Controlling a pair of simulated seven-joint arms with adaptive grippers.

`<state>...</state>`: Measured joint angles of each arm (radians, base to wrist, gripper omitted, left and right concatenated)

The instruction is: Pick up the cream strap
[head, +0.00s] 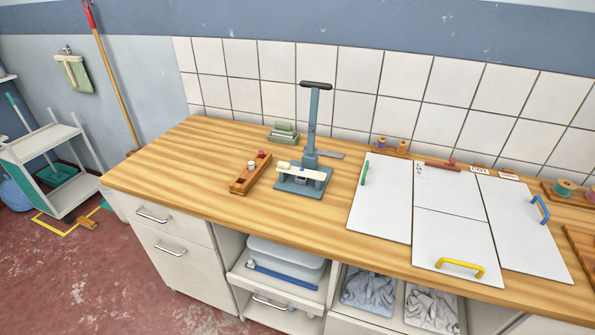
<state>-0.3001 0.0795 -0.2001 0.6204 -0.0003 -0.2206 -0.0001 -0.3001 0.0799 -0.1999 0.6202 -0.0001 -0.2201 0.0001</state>
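A short cream strip (312,174), which looks like the cream strap, lies across the low base of a blue-grey lever press (311,130) on the wooden counter. Small dark and yellowish details show at its left end, too small to make out. The press stands upright with its dark handle raised at the top. Neither of my grippers shows in the head view, so nothing is seen touching the strip.
A wooden block (241,183) with small red and white pieces lies left of the press. A green stack (284,132) sits behind. White panels (384,197) with green, yellow and blue handles cover the right side. The counter's left part (170,165) is clear.

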